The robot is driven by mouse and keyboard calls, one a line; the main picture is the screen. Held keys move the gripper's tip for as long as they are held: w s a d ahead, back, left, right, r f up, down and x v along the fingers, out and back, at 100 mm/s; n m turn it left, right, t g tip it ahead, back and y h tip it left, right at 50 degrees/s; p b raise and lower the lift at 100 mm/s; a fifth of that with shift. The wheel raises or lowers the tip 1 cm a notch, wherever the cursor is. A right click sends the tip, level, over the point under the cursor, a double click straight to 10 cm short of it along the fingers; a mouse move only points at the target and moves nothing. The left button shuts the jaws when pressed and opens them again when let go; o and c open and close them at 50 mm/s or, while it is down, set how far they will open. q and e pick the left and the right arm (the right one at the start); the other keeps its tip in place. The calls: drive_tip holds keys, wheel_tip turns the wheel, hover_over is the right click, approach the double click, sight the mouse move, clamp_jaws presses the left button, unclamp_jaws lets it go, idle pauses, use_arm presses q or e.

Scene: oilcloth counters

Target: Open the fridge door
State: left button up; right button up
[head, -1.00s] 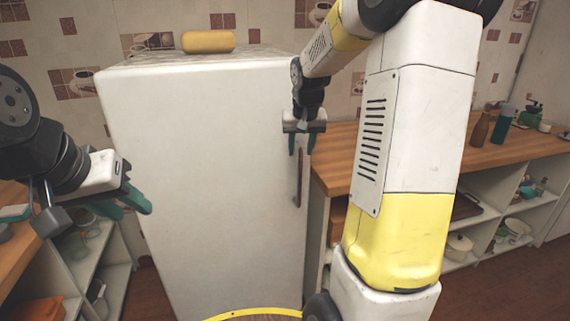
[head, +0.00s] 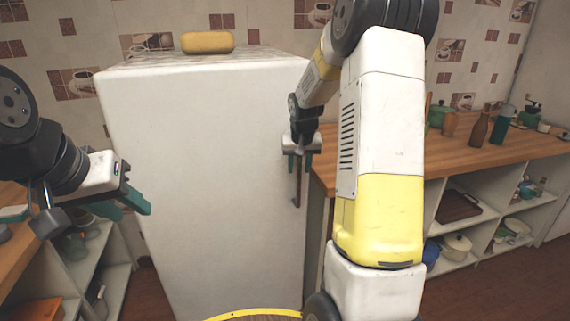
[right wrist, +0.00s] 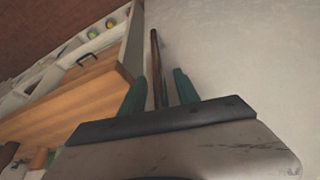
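The white fridge (head: 210,170) stands upright in the middle of the head view, and its door looks closed. Its dark vertical handle (head: 297,188) is near the right edge of the front. My right gripper (head: 299,164) is at the upper part of the handle, pointing down, with its green fingers apart. In the right wrist view the handle (right wrist: 155,65) shows between the fingertips (right wrist: 157,82); I see no clear contact. My left gripper (head: 123,203) is open and empty, left of the fridge and in front of it.
A yellow object (head: 207,42) lies on top of the fridge. A wooden counter (head: 440,155) with bottles and open shelves is close on the right. Another shelf unit (head: 95,265) stands on the left. My right arm hides part of the right counter.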

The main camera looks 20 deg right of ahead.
clamp_jaws()
idle(1.3)
